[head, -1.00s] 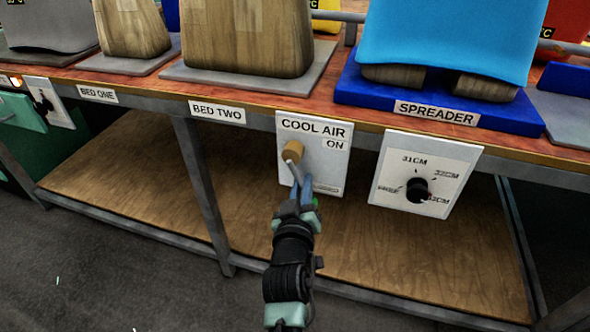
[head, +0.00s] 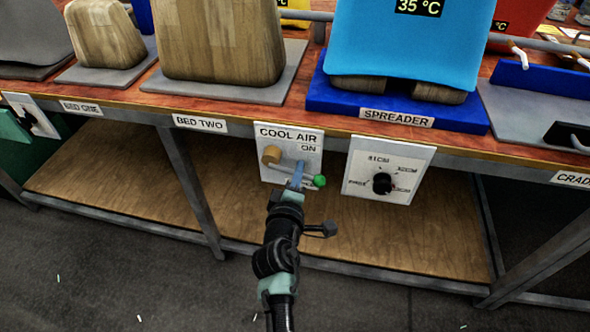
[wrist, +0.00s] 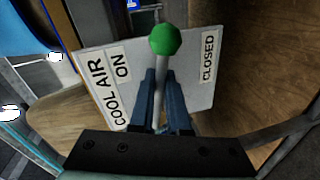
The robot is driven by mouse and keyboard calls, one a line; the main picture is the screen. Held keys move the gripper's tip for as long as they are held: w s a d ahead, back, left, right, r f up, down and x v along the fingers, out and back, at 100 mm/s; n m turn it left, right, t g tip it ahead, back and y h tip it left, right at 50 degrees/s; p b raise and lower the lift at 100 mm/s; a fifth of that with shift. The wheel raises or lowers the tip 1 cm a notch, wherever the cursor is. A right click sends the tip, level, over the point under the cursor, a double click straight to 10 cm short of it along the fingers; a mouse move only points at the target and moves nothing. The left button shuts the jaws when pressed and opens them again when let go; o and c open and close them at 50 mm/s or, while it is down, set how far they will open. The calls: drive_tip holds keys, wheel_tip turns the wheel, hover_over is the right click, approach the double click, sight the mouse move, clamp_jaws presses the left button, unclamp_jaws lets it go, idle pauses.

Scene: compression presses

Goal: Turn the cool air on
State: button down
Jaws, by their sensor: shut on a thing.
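The white COOL AIR panel (head: 310,162) hangs under the table's front edge, marked ON at upper right. Its lever turns on a tan round pivot (head: 271,154) and ends in a green ball knob (head: 319,181). The lever points right and somewhat down, toward the panel's lower right. My gripper (head: 298,174) is shut on the lever's rod, just short of the knob. In the wrist view the blue fingers stand on both sides of the grey rod (wrist: 161,74), and the CLOSED label (wrist: 208,60) shows to the right. The pivot is hidden there.
The spreader dial panel (head: 385,172) hangs close to the right of the COOL AIR panel. A table leg (head: 190,190) stands to the left. The low wooden shelf (head: 110,175) is bare. The blue SPREADER base (head: 320,92) sits on the table above.

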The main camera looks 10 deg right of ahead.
drive_tip(key=shift+d+r+n+p, duration=0.1)
drive_tip(key=shift+r+n+p, duration=0.6)
drive_tip(key=shift+n, duration=0.3)
drive_tip(key=shift+r, duration=0.1)
drive_tip(key=c, duration=0.9)
unclamp_jaws()
drive_tip(key=shift+s, duration=0.15)
drive_tip(key=v, duration=0.4)
drive_tip(key=p+v, duration=0.1)
drive_tip(key=v, duration=0.3)
drive_tip(key=p+v, duration=0.1)
drive_tip(key=v, duration=0.3)
drive_tip(key=shift+s+a+r, duration=0.15)
drive_tip(key=shift+s+a, duration=0.15)
drive_tip(key=shift+a, duration=0.1)
